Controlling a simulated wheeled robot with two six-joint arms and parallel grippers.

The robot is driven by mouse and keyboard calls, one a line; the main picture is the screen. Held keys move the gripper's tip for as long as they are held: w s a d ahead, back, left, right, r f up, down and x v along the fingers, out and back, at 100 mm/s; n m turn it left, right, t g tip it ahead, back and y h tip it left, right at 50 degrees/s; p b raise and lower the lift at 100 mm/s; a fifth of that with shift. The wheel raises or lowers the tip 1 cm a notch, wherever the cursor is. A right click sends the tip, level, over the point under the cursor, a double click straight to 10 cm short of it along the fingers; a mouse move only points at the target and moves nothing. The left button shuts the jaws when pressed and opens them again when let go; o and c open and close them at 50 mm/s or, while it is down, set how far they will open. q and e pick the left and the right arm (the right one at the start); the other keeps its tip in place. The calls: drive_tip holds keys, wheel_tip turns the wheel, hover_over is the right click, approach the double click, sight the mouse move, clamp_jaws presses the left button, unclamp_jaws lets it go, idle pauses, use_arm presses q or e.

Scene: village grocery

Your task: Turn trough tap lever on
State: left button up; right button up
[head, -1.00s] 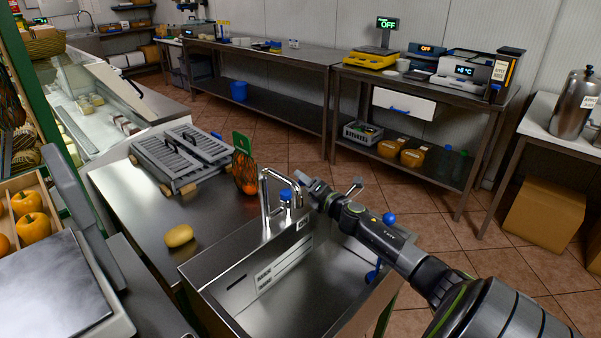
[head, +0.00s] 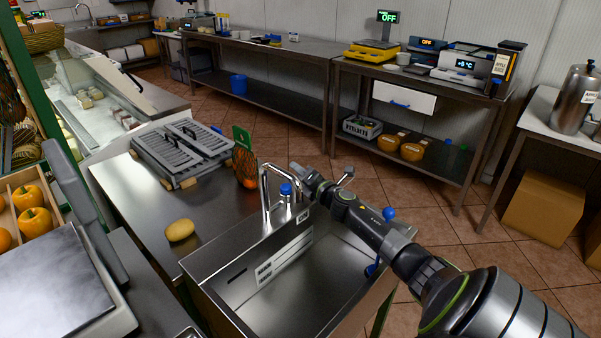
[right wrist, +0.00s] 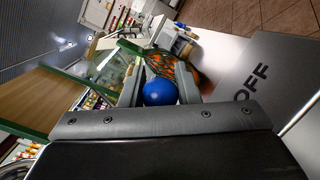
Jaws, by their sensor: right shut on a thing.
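The trough (head: 215,290) is a steel basin at the lower middle of the head view. Its curved silver tap (head: 264,195) stands at the back left rim. A blue tap knob (head: 286,190) shows beside the spout. My right gripper (head: 298,181) reaches in from the right, its fingers at the knob. In the right wrist view the blue ball-shaped knob (right wrist: 160,92) sits between the fingers of my right gripper (right wrist: 160,88), which is shut on it. A grey plate reading OFF (right wrist: 252,84) shows to the right there. My left gripper is not in view.
A yellow potato-like item (head: 180,230) lies on the counter left of the trough. A netted bag of oranges (head: 244,165) stands behind the tap, beside a grey slatted rack (head: 180,150). Another blue ball (head: 389,214) shows by my right arm. Tiled floor is open behind.

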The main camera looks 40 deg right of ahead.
clamp_jaws()
drive_tip(key=shift+s+h, duration=0.1)
drive_tip(key=shift+h, duration=0.3)
drive_tip(key=s+m+h, duration=0.1)
drive_tip(key=h, duration=0.1)
drive_tip(key=s+m+g+h, duration=0.1)
drive_tip(key=m+h, duration=0.1)
drive_tip(key=shift+d, duration=0.1)
drive_tip(key=shift+s+a+m+g+h+p, duration=0.15)
drive_tip(key=shift+s+m+g+h, duration=0.35)
drive_tip(key=shift+m+g+h, duration=0.4)
drive_tip(key=shift+s+m+g+h+p, duration=0.15)
drive_tip(key=shift+s+m+g+h, duration=0.45)
drive_tip(key=shift+h, duration=0.55)
drive_tip(key=shift+s+a+m+g+h+p, duration=0.15)
drive_tip(key=shift+s+m+g+h, duration=0.35)
drive_tip(key=shift+m+h, duration=0.5)
drive_tip(key=shift+d, duration=0.1)
drive_tip(key=o, duration=0.9)
unclamp_jaws()
